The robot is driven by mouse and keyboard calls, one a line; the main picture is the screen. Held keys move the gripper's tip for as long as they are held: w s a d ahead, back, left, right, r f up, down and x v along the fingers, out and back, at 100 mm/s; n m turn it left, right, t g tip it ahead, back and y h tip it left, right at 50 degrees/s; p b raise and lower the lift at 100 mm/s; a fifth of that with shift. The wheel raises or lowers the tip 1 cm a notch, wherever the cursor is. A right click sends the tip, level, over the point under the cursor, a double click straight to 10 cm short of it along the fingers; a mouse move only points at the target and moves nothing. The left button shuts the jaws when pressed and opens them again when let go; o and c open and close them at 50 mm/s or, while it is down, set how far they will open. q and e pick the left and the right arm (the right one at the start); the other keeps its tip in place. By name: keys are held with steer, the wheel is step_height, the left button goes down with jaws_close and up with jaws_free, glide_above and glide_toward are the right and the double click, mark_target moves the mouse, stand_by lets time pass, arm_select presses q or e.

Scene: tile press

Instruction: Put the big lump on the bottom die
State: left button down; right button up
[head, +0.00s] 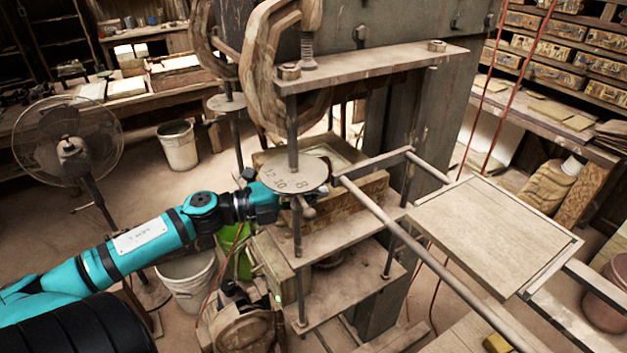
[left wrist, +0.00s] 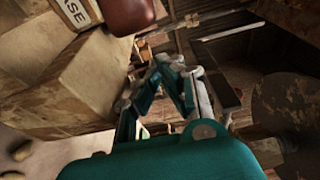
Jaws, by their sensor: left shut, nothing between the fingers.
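My left gripper (head: 278,203) reaches in from the left to the press, beside a round metal disc (head: 297,174) that partly hides it. Its teal fingers also show in the left wrist view (left wrist: 166,84), close together and empty. Under the press's top plate is a wooden block with a pale recess (head: 350,151), which looks like the bottom die; the disc and a post partly hide it. I cannot make out the big lump for sure. A smooth red-brown rounded thing (left wrist: 130,14) shows at the top of the left wrist view, cut by the edge. My right gripper is not in view.
The press's upper plate (head: 375,66) and posts crowd the space around the gripper. A sliding frame with a flat board (head: 495,230) stands out to the right. A fan (head: 66,150) and buckets (head: 178,146) stand on the floor to the left.

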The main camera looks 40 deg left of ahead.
mark_target(311, 175)
arm_select(q)
steer(key=shift+w+a+r, duration=0.15)
steer(key=shift+w+a, duration=0.5)
steer(key=shift+a, duration=0.15)
steer(key=shift+f, duration=0.2)
steer(key=shift+w+a, duration=0.15)
steer(key=shift+w, duration=0.15)
steer(key=shift+w+a+f+b, duration=0.1)
steer(key=shift+w+a+b, duration=0.7)
steer(key=shift+w+b, duration=0.1)
steer(key=shift+w+a, duration=0.25)
steer(key=shift+w, duration=0.1)
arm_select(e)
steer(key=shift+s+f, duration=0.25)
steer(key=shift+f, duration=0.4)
arm_select(q)
steer(key=shift+s+d, duration=0.1)
steer(key=shift+s, duration=0.05)
